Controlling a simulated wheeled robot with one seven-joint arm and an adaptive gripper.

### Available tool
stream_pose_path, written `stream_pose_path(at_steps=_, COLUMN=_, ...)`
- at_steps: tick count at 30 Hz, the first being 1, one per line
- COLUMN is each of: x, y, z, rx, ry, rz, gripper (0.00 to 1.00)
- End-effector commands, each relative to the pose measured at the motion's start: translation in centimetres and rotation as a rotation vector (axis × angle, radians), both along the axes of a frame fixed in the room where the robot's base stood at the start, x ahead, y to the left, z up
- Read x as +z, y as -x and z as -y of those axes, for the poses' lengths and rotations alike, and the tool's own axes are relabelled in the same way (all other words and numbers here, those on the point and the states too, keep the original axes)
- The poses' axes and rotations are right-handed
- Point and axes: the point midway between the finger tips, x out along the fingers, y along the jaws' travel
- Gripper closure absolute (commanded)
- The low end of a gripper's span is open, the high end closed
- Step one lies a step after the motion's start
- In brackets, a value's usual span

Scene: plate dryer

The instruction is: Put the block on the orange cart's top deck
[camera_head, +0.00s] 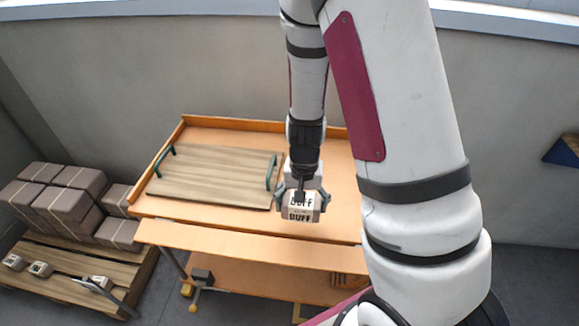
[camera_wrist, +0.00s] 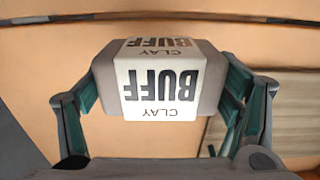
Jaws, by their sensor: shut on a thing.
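The block (camera_head: 301,213) is a pale grey clay block with a white label reading "CLAY BUFF". My gripper (camera_head: 301,198) is shut on it, over the orange cart's top deck (camera_head: 335,228). In the wrist view the block (camera_wrist: 160,82) sits between the two green-and-grey fingers of my gripper (camera_wrist: 160,95). The orange deck (camera_wrist: 40,60) shows behind it. I cannot tell whether the block touches the deck or hangs just above it.
A wooden board (camera_head: 215,176) with two teal handles lies on the deck, left of my gripper. Brown wrapped blocks (camera_head: 70,195) stand on a wooden pallet (camera_head: 75,272) at the left, with several small labelled blocks (camera_head: 40,269). The deck has a raised back edge (camera_head: 235,124).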

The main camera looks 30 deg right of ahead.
Motion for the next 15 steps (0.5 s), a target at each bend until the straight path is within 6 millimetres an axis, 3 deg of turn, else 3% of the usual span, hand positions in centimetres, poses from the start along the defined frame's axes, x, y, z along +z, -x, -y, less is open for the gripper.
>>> stream_pose_path(at_steps=5, x=-0.1, y=-0.6, z=1.4, rx=-0.005, ry=0.001, rz=0.002, gripper=0.71)
stream_pose_path(at_steps=15, x=-0.8, y=-3.1, z=8.4, rx=-0.006, ry=0.002, rz=0.002, gripper=0.71)
